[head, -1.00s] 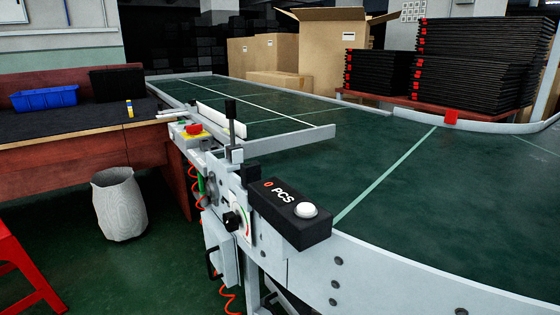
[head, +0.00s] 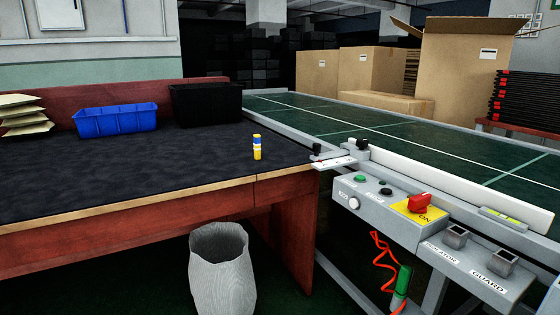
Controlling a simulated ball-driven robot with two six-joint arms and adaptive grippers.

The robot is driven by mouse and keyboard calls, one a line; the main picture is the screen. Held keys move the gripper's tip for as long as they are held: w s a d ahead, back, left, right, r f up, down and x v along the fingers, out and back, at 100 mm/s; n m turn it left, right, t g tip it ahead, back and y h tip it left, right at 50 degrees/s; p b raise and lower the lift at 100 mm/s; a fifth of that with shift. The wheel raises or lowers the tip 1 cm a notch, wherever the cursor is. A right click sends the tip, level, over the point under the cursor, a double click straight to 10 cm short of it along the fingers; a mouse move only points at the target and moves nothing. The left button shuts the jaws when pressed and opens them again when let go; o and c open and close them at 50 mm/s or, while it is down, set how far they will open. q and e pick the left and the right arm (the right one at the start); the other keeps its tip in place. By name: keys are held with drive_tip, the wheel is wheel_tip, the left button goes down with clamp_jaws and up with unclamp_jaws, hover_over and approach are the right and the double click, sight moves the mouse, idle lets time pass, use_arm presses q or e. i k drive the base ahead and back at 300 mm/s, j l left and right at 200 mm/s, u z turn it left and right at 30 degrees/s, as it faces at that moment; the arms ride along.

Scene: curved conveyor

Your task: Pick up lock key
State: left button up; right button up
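No object is plainly recognisable as a lock key. A small upright yellow, blue and white object (head: 257,147) stands on the dark top of the workbench (head: 130,165), near its right end; I cannot tell whether it is the key. A red switch knob (head: 419,203) sits on a yellow plate marked ON on the grey control panel (head: 375,213) of the conveyor. Neither my left nor my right gripper is in view.
A blue bin (head: 116,118) and a black bin (head: 206,103) stand at the bench's back. A grey waste basket (head: 222,270) is on the floor before the bench. The green conveyor (head: 420,140) runs along the right, with cardboard boxes (head: 465,75) behind. The bench middle is clear.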

sight(257, 138)
drive_tip(key=i+j+z, duration=0.2)
drive_tip(key=i+j, duration=0.2)
drive_tip(key=j, duration=0.25)
drive_tip(key=z, duration=1.25)
drive_tip(key=u, duration=1.45)
